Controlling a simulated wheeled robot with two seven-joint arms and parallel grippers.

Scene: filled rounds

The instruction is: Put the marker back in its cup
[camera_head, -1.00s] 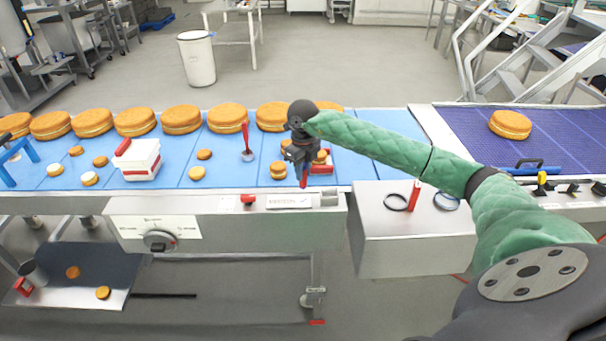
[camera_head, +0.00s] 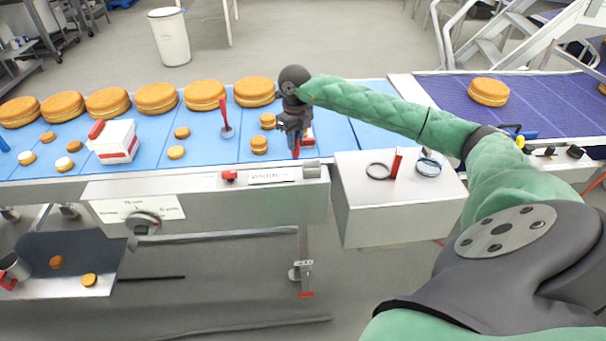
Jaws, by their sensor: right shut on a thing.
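My right gripper (camera_head: 295,146) is shut on a small red marker (camera_head: 296,152), which points down from the fingers over the near edge of the conveyor. Most of the marker is hidden by the fingers. A small grey cup (camera_head: 311,169) stands on the steel rail, just nearer and slightly right of the marker's tip. The marker appears apart from the cup. My left gripper is not in view.
A red knob (camera_head: 229,176) and a white label strip (camera_head: 273,176) are on the rail left of the cup. A steel box (camera_head: 385,215) at the right bears rings and a red upright piece (camera_head: 397,163). Cakes and a white box (camera_head: 115,143) are on the blue belt (camera_head: 205,140).

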